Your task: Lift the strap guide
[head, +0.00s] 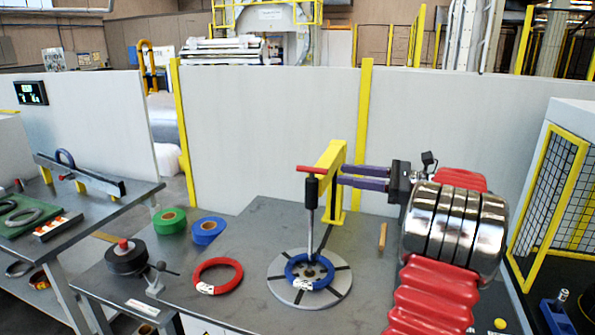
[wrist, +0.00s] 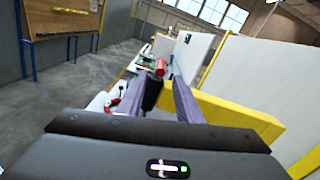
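What I take to be the strap guide is a vertical steel rod (head: 311,230) with a black sleeve (head: 312,191) and a red cross handle (head: 311,169), held by a yellow post (head: 337,190). The rod's foot is at a blue ring (head: 307,275) on a round grey plate (head: 335,290). In the wrist view the black sleeve (wrist: 152,93) and red handle (wrist: 160,67) show between the open fingers (wrist: 160,92). Whether the fingers touch the sleeve cannot be told.
A red ring (head: 218,276), green roll (head: 170,220), blue roll (head: 208,230) and black roll (head: 126,256) lie left on the grey bench. The yellow beam (wrist: 225,118) runs close beside my right finger. A white partition (head: 265,140) stands behind.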

